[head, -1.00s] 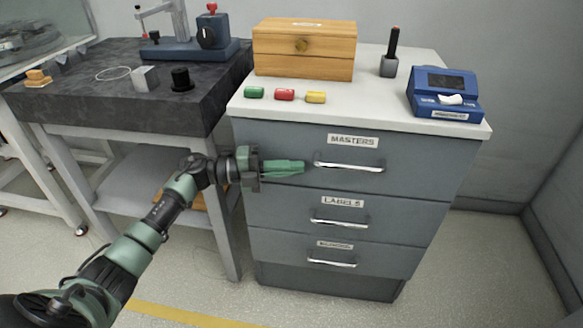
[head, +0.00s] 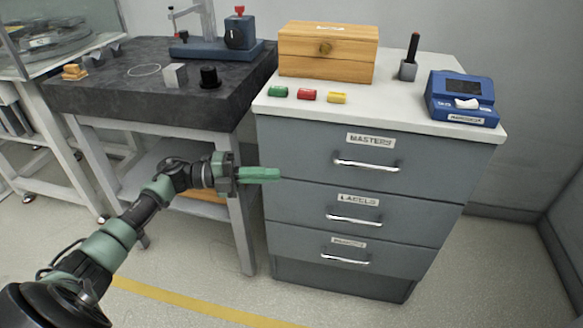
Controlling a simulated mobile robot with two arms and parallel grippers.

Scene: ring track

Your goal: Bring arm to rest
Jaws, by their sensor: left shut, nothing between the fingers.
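My left arm comes in from the lower left, with green and black links. Its gripper (head: 270,174) is shut and empty, pointing right. In the picture it overlaps the left edge of the grey drawer cabinet (head: 310,160), left of the handle of the top drawer, marked MASTERS (head: 366,164). The fingers are apart from that handle. All the drawers look shut. My right gripper is not in view.
On the cabinet top are a wooden box (head: 328,55), green, red and yellow pieces, a dark holder (head: 408,69) and a blue device (head: 462,98). A dark stone-topped table (head: 120,98) stands left. Open floor lies in front, with a yellow line (head: 200,304).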

